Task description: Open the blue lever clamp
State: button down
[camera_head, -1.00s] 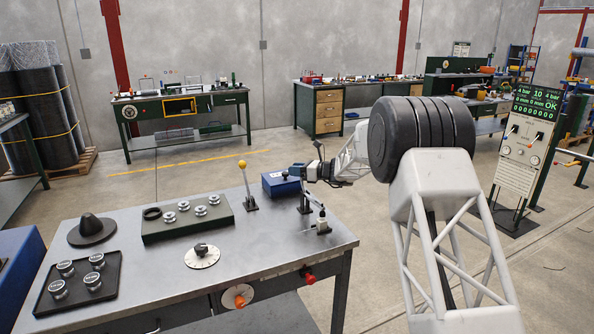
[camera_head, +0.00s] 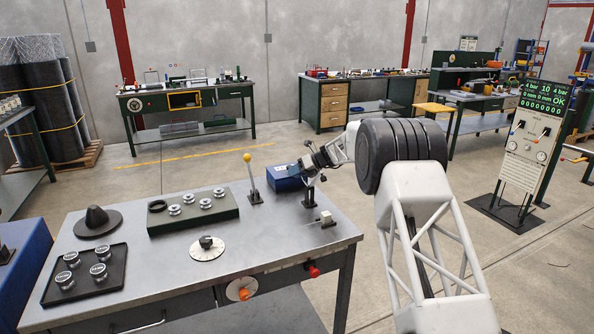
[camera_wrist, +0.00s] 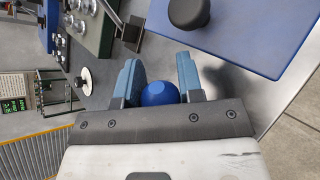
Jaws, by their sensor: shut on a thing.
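The blue lever clamp (camera_head: 309,198) stands near the right edge of the metal workbench, dark and upright, small in the head view. Its round blue knob (camera_wrist: 158,93) shows in the wrist view between two blue-grey fingers. My gripper (camera_head: 307,172) is at the top of the clamp's lever, shut on the knob. It also shows in the wrist view (camera_wrist: 158,85). A small light block (camera_head: 326,218) sits right of the clamp, and no clamp arm appears to rest on it. The lever below the knob is mostly hidden in the wrist view.
A blue box (camera_head: 283,177) with a black knob on top stands close behind the clamp. A yellow-knobbed lever (camera_head: 252,178) stands to the left. A green tray (camera_head: 193,219) with metal parts, a dial (camera_head: 207,248) and a black tray (camera_head: 84,276) occupy the workbench (camera_head: 275,236).

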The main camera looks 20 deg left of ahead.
notch_tip(320, 180, down, 2)
jog(key=shift+w+a+f+m+g+h, duration=0.1)
jog(key=shift+f+m+g+h, duration=0.15)
jog(key=shift+m+g+h, duration=0.8)
jog(key=shift+f+h, duration=0.25)
jog(key=shift+f, duration=0.45)
jog(key=c, duration=0.8)
grip_release()
jog(key=shift+v, duration=4)
